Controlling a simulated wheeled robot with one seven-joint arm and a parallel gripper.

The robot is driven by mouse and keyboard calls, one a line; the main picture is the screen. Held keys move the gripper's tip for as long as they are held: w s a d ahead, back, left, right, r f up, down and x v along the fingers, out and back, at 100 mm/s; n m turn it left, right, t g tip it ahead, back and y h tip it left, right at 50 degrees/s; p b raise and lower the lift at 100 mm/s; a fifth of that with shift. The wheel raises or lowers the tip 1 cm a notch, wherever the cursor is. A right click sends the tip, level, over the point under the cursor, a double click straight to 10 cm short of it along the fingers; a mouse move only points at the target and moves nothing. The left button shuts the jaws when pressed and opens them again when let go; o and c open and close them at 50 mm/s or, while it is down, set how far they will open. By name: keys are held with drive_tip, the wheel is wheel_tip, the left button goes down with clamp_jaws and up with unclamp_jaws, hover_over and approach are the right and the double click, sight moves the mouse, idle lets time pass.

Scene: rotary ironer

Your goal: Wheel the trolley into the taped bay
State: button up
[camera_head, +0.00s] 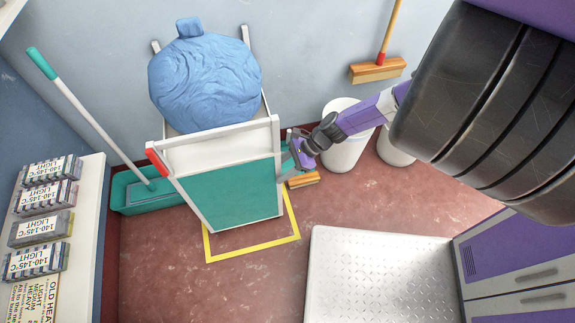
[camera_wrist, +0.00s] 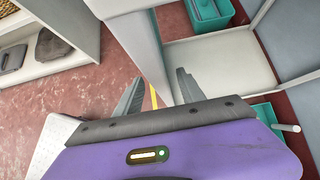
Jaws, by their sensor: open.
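The trolley (camera_head: 226,187) has a white frame, a teal front panel and a red grip at its top left corner. A big blue bag (camera_head: 205,82) sits on it. The yellow-taped bay (camera_head: 255,249) shows at the trolley's foot, with its front line and parts of both sides visible; the trolley hides its back.
A teal tub (camera_head: 130,195) with a mop stands left of the trolley. White bins (camera_head: 345,150) and a broom (camera_head: 378,70) are at right by the wall. A metal platform (camera_head: 375,275) lies front right. A shelf with boxes (camera_head: 40,230) is at left. Red floor in front is clear.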

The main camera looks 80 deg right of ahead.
drive_tip(key=shift+w+a+f, duration=0.1)
drive_tip(key=shift+w+f, duration=0.15)
clamp_jaws()
idle(1.4)
